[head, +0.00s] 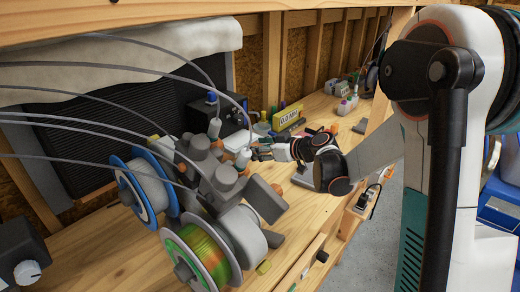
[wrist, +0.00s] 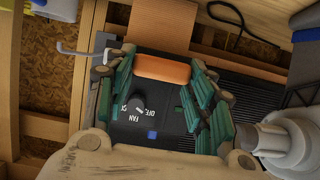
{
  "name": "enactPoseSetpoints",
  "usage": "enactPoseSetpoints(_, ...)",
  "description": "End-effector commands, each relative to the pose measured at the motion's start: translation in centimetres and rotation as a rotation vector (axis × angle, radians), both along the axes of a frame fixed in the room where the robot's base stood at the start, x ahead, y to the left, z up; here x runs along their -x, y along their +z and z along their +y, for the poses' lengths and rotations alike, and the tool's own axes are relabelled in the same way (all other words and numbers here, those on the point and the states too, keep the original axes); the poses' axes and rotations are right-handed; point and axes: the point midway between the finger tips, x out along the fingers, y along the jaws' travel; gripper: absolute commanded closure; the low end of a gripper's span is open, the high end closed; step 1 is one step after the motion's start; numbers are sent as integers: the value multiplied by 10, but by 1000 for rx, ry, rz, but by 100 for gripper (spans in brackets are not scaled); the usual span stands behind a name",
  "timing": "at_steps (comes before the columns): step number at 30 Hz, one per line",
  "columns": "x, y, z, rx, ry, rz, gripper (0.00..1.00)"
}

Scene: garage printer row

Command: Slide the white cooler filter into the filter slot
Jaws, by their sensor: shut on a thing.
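My gripper (wrist: 163,72) has its green fingers closed on either side of a rounded orange piece (wrist: 162,69) in the wrist view. I cannot tell whether this piece is part of the white filter. A pale, whitish piece (head: 238,140) shows just left of my gripper (head: 260,150) in the head view; its shape is partly hidden, so I cannot tell if it is the filter. A dark unit with FAN and OFF lettering (wrist: 150,112) lies beyond and below the fingers in the wrist view. I cannot make out the filter slot.
Filament spools (head: 145,195) and a grey printer-like assembly (head: 215,175) crowd the front left of the wooden bench (head: 110,255). A yellow display box (head: 287,117) stands behind my gripper. A black ribbed panel (wrist: 262,95) is at the right in the wrist view.

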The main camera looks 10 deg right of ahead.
Motion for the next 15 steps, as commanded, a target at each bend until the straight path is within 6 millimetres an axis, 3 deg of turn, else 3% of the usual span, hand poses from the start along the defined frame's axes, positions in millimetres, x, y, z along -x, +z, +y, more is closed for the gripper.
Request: enactPoseSetpoints(15,-18,0,13,0,1,0,75)
